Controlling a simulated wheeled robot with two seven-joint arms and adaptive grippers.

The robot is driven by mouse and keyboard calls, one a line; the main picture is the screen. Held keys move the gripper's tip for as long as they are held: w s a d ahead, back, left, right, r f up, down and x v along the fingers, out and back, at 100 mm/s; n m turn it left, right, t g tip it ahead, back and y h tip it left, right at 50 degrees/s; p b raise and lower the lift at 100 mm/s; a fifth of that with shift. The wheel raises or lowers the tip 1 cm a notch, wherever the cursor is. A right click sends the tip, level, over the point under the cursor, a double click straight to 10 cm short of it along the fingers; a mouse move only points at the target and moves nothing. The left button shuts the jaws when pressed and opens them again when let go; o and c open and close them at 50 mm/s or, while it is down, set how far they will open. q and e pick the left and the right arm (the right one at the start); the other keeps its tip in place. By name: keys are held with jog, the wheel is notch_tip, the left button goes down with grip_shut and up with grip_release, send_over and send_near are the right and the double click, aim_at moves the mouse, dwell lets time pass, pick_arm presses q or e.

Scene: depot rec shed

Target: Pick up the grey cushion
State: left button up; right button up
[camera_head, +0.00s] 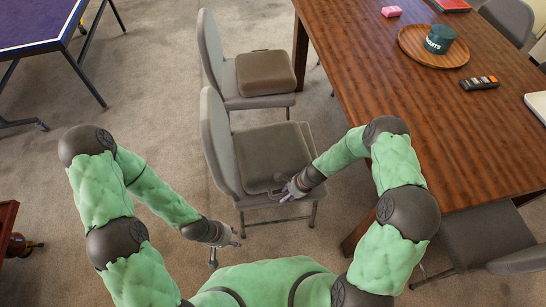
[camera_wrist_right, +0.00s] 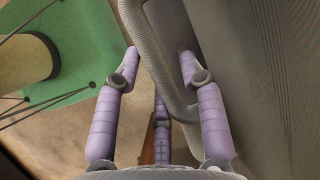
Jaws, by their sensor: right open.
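The grey cushion (camera_head: 272,152) lies on the seat of the nearer folding chair, with a loop handle at its front edge. In the right wrist view the grey cushion (camera_wrist_right: 245,60) fills the right side, and its ribbed handle (camera_wrist_right: 165,65) loops down between the fingers. My right gripper (camera_head: 284,192) is at the cushion's front edge by the handle; it shows open in the wrist view (camera_wrist_right: 158,55), with a finger on each side of the handle. My left gripper (camera_head: 227,252) is open and empty, low in front of the chair.
A brownish cushion (camera_head: 265,73) lies on the farther chair (camera_head: 210,50). The wooden table (camera_head: 425,110) stands close on the right, bearing a round tray (camera_head: 408,45) with a dark tin (camera_head: 440,38).

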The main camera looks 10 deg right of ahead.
grip_shut()
jog(key=shift+r, duration=0.1)
